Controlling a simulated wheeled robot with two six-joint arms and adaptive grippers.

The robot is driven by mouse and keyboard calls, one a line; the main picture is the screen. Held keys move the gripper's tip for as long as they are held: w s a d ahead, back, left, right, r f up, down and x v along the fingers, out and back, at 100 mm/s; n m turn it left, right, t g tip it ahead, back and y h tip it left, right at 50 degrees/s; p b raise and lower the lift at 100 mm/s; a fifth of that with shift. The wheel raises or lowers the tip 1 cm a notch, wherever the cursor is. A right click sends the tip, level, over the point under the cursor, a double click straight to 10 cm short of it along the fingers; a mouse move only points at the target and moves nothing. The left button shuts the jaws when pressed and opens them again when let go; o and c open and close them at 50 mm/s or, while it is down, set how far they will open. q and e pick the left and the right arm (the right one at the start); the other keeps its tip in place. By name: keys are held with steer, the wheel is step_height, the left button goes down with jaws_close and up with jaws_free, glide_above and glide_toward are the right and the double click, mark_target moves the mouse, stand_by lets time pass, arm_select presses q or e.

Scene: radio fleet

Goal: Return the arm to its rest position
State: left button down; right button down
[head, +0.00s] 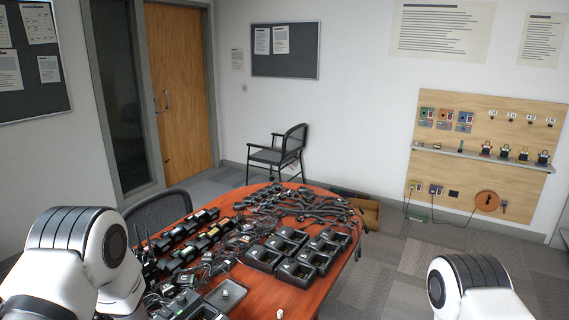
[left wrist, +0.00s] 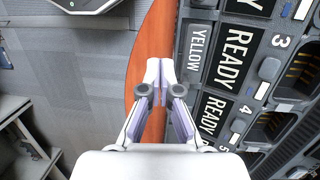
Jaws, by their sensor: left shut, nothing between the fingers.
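My left gripper (left wrist: 160,75) shows in the left wrist view with its fingers together and nothing between them. It is above the edge of the wooden table (left wrist: 151,50), just left of a black rack (left wrist: 268,45) with labels reading YELLOW and READY and numbered slots. In the head view my left arm (head: 75,250) comes in at the lower left, and its gripper is out of sight. My right arm (head: 470,285) shows at the lower right, and its gripper is outside the picture.
The round table (head: 270,296) holds black chargers (head: 297,270), tangled cables (head: 315,205) and rows of radios (head: 180,245). A chair (head: 280,155) stands behind it, and another chair (head: 158,212) is close at left. A wooden board (head: 480,160) hangs at right.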

arm_select(q)
steer(key=s+f+n+t+b, duration=0.1)
steer(key=s+f+n+b, duration=0.1)
steer(key=s, duration=0.7)
steer(key=s+f+n+t+b, duration=0.1)
steer(key=s+f+n+b, duration=0.2)
steer(key=s+f, duration=0.4)
steer(key=s+n, duration=0.1)
steer(key=s, duration=0.2)
steer(key=shift+s+d+f, duration=0.2)
steer(key=shift+s+d, duration=0.05)
